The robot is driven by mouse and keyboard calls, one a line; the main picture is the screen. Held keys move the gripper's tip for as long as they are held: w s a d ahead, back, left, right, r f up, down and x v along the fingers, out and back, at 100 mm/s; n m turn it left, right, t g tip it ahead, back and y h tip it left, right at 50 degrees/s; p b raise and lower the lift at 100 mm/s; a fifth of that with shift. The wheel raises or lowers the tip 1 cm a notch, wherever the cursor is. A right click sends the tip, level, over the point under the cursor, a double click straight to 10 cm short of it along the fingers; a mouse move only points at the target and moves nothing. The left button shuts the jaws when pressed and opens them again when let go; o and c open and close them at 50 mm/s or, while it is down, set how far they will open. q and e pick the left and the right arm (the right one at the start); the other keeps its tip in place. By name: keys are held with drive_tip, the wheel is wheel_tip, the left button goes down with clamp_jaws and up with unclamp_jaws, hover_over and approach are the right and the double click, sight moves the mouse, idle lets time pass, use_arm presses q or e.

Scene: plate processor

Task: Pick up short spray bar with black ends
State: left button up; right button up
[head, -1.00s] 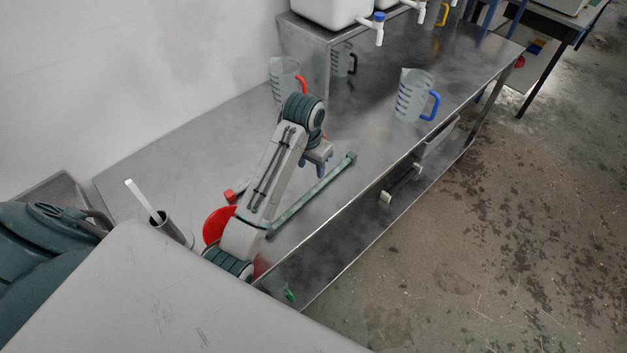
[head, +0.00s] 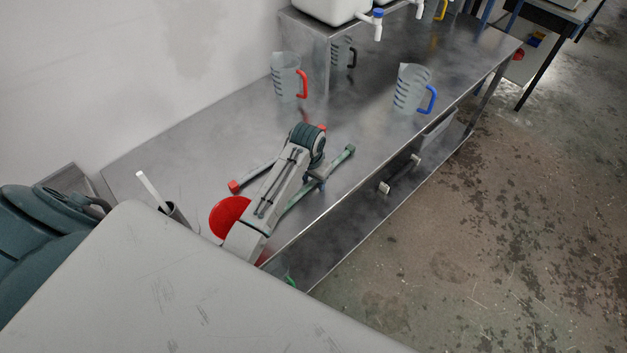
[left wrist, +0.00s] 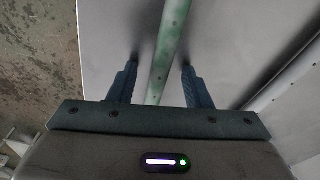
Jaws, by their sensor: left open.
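No bar with clearly black ends shows. A green-ended bar (head: 333,168) lies on the metal table, partly hidden by my left arm. My left gripper (head: 317,182) is low over it, small and partly hidden by the wrist in the head view. In the left wrist view the open fingers (left wrist: 161,64) stand on either side of the green bar (left wrist: 168,50), with gaps on both sides; I cannot tell their exact height. A second bar with red ends (head: 235,186) lies behind the arm, its middle hidden. My right gripper is not in view.
On the table (head: 225,150) stand a red-handled jug (head: 286,75), a blue-handled jug (head: 410,90) and a cup (head: 178,213) with a white stick. A red disc (head: 227,214) lies beside my arm. A short object with pale ends (head: 400,174) is below the table's front edge.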

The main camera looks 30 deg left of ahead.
use_arm(q)
clamp_jaws()
drive_tip(key=shift+r, duration=0.15)
